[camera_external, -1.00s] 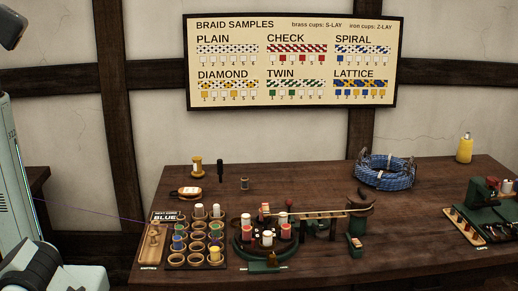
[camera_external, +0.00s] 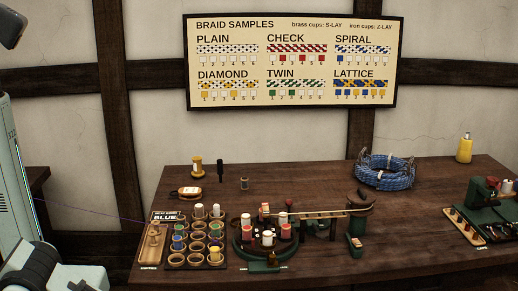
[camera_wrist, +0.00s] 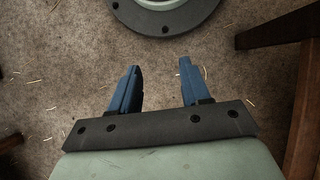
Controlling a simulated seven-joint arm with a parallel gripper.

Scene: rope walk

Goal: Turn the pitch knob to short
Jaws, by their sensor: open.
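A green braiding machine (camera_external: 262,252) with a ring of white and red bobbins stands at the front middle of the table in the external view. A pale bar runs right from it to a dark green post (camera_external: 361,205). A small green and pale block (camera_external: 355,243) stands below the post. I cannot make out which part is the pitch knob or how it is set. My gripper (camera_wrist: 159,66) is open and empty in the wrist view, its two blue fingers apart above bare floor. It is not clearly visible in the external view, and no table object shows in the wrist view.
A bobbin rack (camera_external: 207,258) and a wooden tray (camera_external: 153,244) stand left of the machine. A blue rope coil (camera_external: 386,171), a yellow bottle (camera_external: 464,148) and another green device (camera_external: 490,205) are to the right. The table's right front is clear. A braid chart (camera_external: 292,62) hangs behind.

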